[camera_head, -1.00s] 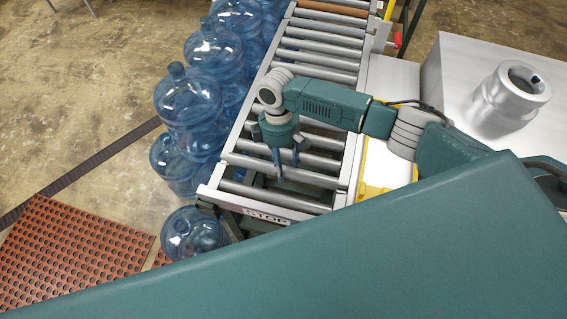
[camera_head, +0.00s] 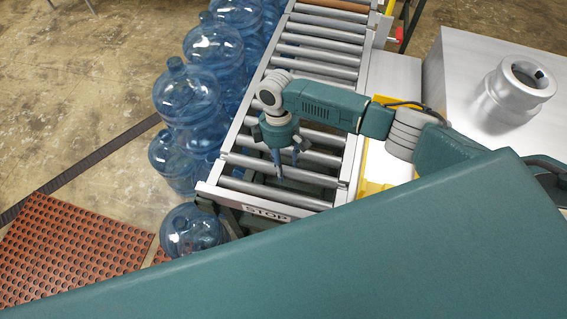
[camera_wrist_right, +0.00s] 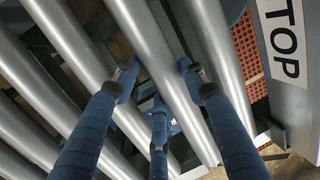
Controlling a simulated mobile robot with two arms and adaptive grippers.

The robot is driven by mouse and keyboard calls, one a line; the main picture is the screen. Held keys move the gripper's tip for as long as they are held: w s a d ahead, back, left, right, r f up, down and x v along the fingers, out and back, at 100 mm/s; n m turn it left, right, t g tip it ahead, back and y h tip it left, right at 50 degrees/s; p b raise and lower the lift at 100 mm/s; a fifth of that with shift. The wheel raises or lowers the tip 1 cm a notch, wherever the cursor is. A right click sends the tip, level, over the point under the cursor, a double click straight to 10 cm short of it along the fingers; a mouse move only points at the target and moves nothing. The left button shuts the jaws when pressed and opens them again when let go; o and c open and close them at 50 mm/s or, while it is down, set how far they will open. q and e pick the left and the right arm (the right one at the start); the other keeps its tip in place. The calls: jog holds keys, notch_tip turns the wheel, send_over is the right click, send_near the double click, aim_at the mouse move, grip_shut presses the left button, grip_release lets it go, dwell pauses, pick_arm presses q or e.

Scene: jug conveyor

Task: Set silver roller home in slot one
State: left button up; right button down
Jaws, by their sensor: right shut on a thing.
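Several silver rollers lie across the conveyor frame (camera_head: 352,165). My right gripper (camera_head: 281,166) points down over the conveyor's near end, with its fingers among the last rollers. In the right wrist view, its blue fingers (camera_wrist_right: 160,75) are shut around a silver roller (camera_wrist_right: 146,45), the second from the STOP end. This roller looks roughly in line with its neighbours; whether its ends are seated cannot be told. The end roller (camera_head: 270,194) lies beside the STOP plate (camera_head: 266,213) and also shows in the right wrist view (camera_wrist_right: 212,40). My left gripper is not in view.
Blue water jugs (camera_head: 188,95) crowd the conveyor's left side, and one jug (camera_head: 190,230) stands by its near corner. An orange-brown roller (camera_head: 335,5) lies at the far end. A silver jug-shaped part (camera_head: 518,88) is on a grey block (camera_head: 460,70) at right.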

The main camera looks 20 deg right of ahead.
jog(key=shift+f, duration=0.35)
jog(key=c, duration=0.9)
grip_release()
jog(key=v, duration=1.2)
